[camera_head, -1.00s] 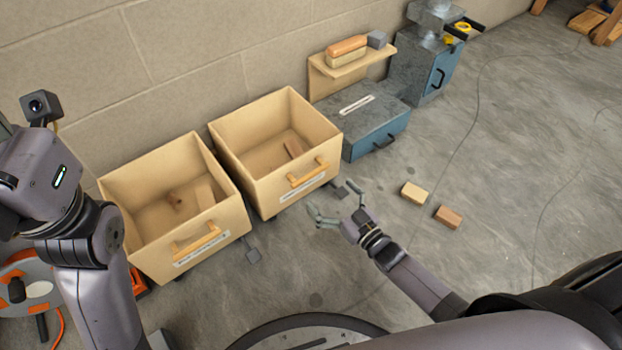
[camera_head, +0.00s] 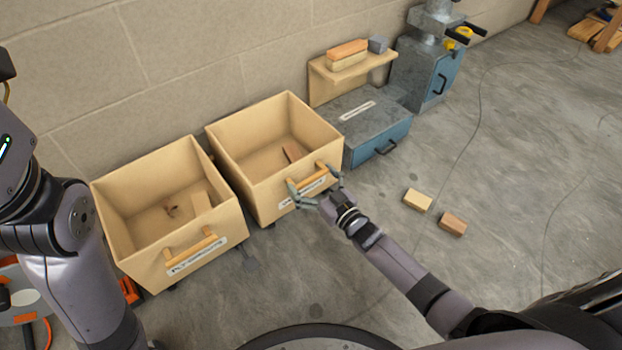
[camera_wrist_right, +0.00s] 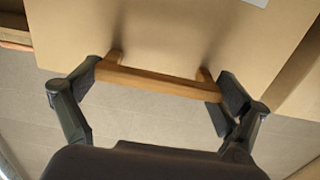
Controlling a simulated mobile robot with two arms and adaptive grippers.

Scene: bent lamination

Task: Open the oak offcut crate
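Two open-topped wooden crates stand side by side by the wall. The right-hand crate (camera_head: 252,190) has a wooden handle (camera_head: 314,181) on its front and a small label I cannot read in full. The left-hand crate (camera_head: 132,240) has a label that seems to read ply offcuts. My right gripper (camera_head: 314,184) is at the right-hand crate's handle. In the right wrist view its spread fingers (camera_wrist_right: 160,84) stand at the two ends of the handle, open; whether they touch it is unclear. My left arm shows at the left edge, but its gripper is out of view.
A grey-blue metal box (camera_head: 372,132) with a handle stands right of the crates, below a wooden shelf (camera_head: 350,68). A light block (camera_head: 418,200) and a brown block (camera_head: 453,224) lie on the floor at right. The floor beyond them is mostly clear, with thin cables.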

